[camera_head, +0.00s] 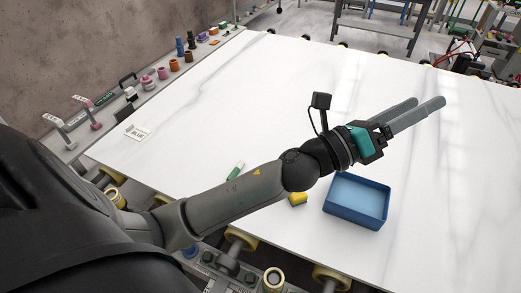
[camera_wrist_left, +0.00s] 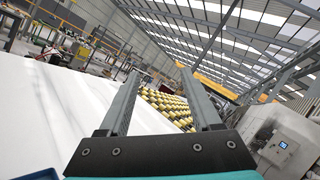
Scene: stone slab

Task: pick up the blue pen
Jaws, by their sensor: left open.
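I cannot make out a blue pen in either view. A small green and white pen-like object (camera_head: 236,171) lies on the white slab (camera_head: 240,90), just behind my left forearm. A blue open tray (camera_head: 357,222) sits on the slab at the right, below my left wrist in the picture, and looks empty. My left gripper (camera_head: 427,104) is open and empty, reaching over the slab beyond the tray. In the left wrist view its two fingers (camera_wrist_left: 162,76) stand apart, with nothing between them. My right gripper is not in view.
A yellow object (camera_head: 298,199) is partly hidden by my left arm, beside the tray. A card reading BLUE (camera_head: 138,132) lies at the slab's left edge. Several small coloured items (camera_head: 163,73) line the ledge behind. The slab's middle and far right are clear.

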